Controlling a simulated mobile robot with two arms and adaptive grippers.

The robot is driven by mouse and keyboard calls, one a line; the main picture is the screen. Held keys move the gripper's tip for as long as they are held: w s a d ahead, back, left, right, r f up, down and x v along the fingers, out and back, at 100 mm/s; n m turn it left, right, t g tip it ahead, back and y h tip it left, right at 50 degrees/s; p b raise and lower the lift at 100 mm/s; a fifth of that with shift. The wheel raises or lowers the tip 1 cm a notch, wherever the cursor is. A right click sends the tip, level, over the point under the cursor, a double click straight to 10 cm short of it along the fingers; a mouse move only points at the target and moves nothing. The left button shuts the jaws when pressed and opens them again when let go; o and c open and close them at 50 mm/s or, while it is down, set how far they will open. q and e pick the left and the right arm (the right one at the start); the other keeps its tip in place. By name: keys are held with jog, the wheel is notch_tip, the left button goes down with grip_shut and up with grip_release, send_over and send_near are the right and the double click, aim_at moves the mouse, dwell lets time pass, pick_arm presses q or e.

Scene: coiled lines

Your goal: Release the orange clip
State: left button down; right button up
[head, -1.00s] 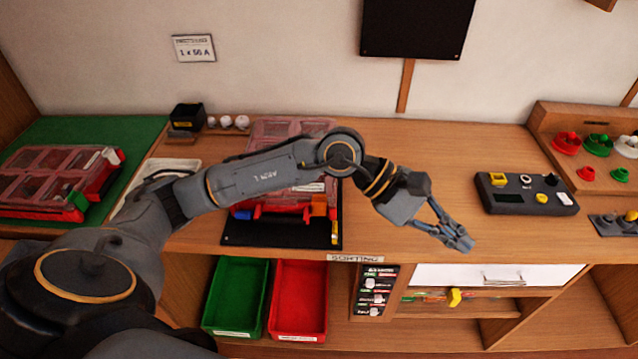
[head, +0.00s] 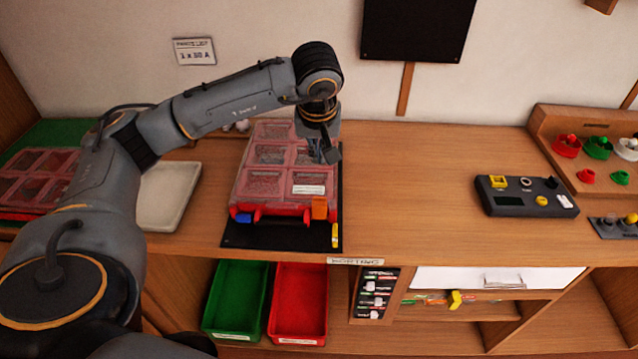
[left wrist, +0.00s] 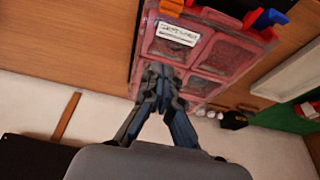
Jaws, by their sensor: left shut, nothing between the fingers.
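The orange clip (head: 319,208) sits at the front right of a red organiser box (head: 240,190) with a clear, compartmented lid. A blue clip (head: 243,218) is at the box's front left and also shows in the left wrist view (left wrist: 269,18). My left gripper (head: 324,156) points down over the back right part of the lid, behind the orange clip and apart from it. In the left wrist view its fingers (left wrist: 160,78) are together and empty in front of the lid. Whether they touch the lid, I cannot tell. My right gripper is not in view.
The box stands on a black mat (head: 270,236). A pale tray (head: 168,215) and a second red box (head: 30,180) are to its left. Green (head: 236,262) and red (head: 300,264) bins sit below the front edge. The table right of the mat is clear up to a control box (head: 525,198).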

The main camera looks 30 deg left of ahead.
aim_at(319, 194)
pick_arm(q)
jog(key=p+x, duration=0.3)
jog(key=x, duration=0.6)
jog(key=shift+f, duration=0.4)
jog(key=s+p, duration=0.1)
jog(key=s+d+p, duration=0.1)
jog(key=shift+s+d, duration=0.25)
jog(key=shift+s, duration=0.05)
jog(key=shift+s+d, duration=0.25)
jog(key=shift+s, duration=0.1)
jog(key=shift+f, duration=0.1)
jog(key=shift+w, duration=0.1)
jog(key=shift+a, duration=0.1)
